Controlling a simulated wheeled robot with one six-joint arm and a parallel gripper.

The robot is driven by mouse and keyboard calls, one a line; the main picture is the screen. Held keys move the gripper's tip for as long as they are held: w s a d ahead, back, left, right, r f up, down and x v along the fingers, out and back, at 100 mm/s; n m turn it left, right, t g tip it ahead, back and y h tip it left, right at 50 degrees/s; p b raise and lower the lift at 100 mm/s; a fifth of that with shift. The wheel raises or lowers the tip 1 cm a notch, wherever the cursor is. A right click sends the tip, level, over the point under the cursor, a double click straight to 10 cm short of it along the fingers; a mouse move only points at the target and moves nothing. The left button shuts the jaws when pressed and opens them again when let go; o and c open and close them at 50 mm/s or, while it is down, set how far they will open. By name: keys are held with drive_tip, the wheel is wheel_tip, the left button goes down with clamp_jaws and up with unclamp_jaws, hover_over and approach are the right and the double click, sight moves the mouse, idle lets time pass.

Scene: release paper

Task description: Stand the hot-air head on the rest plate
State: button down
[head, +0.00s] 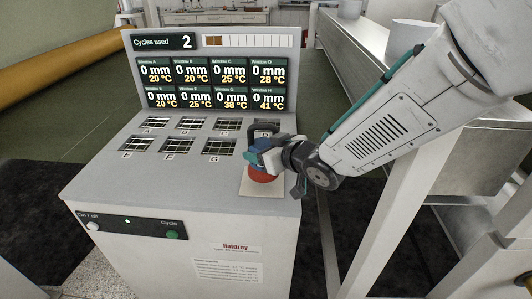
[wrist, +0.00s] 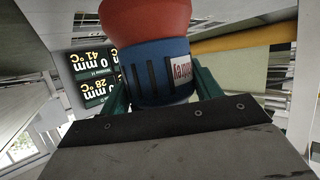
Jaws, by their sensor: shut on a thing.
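The hot-air head is a blue body with a red end (head: 262,174). My gripper (head: 254,157) is shut on its blue part, and the red end points down over a pale square plate (head: 262,190), which I take for the rest plate, at the front right of the machine top. I cannot tell whether the red end touches the plate. In the wrist view the blue body (wrist: 145,65), with a white label, sits between the green fingers. The red end shows at the top of that view. Part of the plate is hidden by the head.
The grey machine top (head: 110,185) has several gridded windows (head: 175,145) to the left of my gripper. A display panel (head: 215,70) rises behind, showing 2 cycles used. Power and cycle buttons (head: 172,235) are on the front. A white bench frame (head: 385,190) stands close on the right.

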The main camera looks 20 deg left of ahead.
drive_tip(key=shift+w+a, duration=0.3)
drive_tip(key=shift+a, duration=0.05)
drive_tip(key=shift+w+a+f, duration=0.1)
drive_tip(key=shift+w+f, duration=0.05)
drive_tip(key=shift+f, duration=0.7)
drive_tip(key=shift+w+f, duration=0.15)
drive_tip(key=shift+f, duration=0.7)
drive_tip(key=shift+f, duration=0.2)
drive_tip(key=shift+c, duration=1.6)
unclamp_jaws()
drive_tip(key=shift+r, duration=0.1)
drive_tip(key=v, duration=1.2)
